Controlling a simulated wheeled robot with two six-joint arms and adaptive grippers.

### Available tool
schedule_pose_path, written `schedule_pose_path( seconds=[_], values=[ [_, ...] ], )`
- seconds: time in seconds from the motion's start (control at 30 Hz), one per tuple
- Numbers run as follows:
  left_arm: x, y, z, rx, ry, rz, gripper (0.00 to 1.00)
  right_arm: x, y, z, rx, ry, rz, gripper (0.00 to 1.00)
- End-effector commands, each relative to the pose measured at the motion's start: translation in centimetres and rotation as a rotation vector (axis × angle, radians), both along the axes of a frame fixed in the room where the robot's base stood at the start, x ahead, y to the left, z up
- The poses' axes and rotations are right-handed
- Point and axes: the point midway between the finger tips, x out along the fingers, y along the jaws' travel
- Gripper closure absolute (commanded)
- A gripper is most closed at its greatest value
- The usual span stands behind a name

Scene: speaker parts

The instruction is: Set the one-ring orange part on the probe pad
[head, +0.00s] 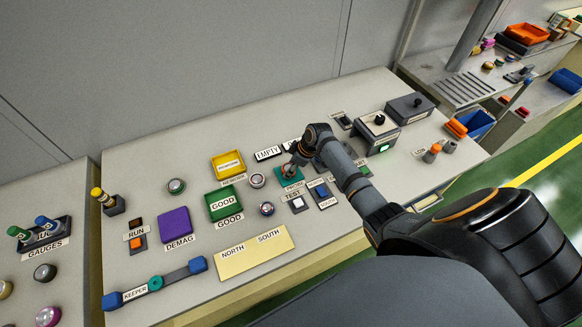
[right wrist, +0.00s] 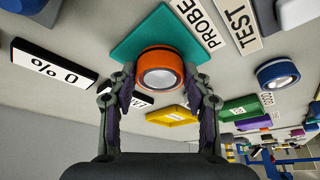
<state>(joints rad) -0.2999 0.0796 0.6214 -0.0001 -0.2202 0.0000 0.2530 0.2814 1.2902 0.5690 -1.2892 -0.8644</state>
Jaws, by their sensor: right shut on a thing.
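The orange part (right wrist: 158,72) is a short round piece with a pale, glassy centre in the right wrist view. My right gripper (right wrist: 160,95) has its fingers on both sides of it and is shut on it. The part is over the teal probe pad (right wrist: 128,48); I cannot tell whether it touches the pad. Its ring count is not clear. In the head view my right gripper (head: 291,166) is above the teal pad (head: 281,179), and the part is mostly hidden by the gripper. My left gripper is not in view.
A green GOOD tray (head: 222,204), a yellow tray (head: 228,165) and a purple DEMAG pad (head: 175,225) lie left of the probe pad. Loose round parts (head: 257,180) (head: 267,209) stand close by. A blue-topped switch (head: 320,192) and a grey box (head: 378,129) stand to the right.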

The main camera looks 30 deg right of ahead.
Motion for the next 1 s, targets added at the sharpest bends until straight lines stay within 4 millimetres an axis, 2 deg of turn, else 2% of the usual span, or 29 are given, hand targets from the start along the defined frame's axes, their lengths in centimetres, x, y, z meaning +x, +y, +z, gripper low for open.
schedule_pose_path(
  seconds=[0.33,0.37,0.53,0.87,1.0],
  values=[
    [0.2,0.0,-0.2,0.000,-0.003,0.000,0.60,0.1,0.0,-0.5,0.001,-0.002,0.000,0.97],
    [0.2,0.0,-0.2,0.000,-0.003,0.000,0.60,0.1,0.0,-0.5,0.001,-0.002,0.000,0.47],
    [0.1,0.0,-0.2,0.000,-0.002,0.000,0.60,0.0,0.0,-0.5,0.000,-0.001,0.000,0.24],
    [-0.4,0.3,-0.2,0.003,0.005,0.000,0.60,-0.1,-0.1,-0.4,-0.001,0.001,0.000,0.24],
    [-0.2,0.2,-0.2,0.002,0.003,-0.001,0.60,-0.6,-0.7,1.4,-0.003,-0.001,0.000,0.24]
  ],
)
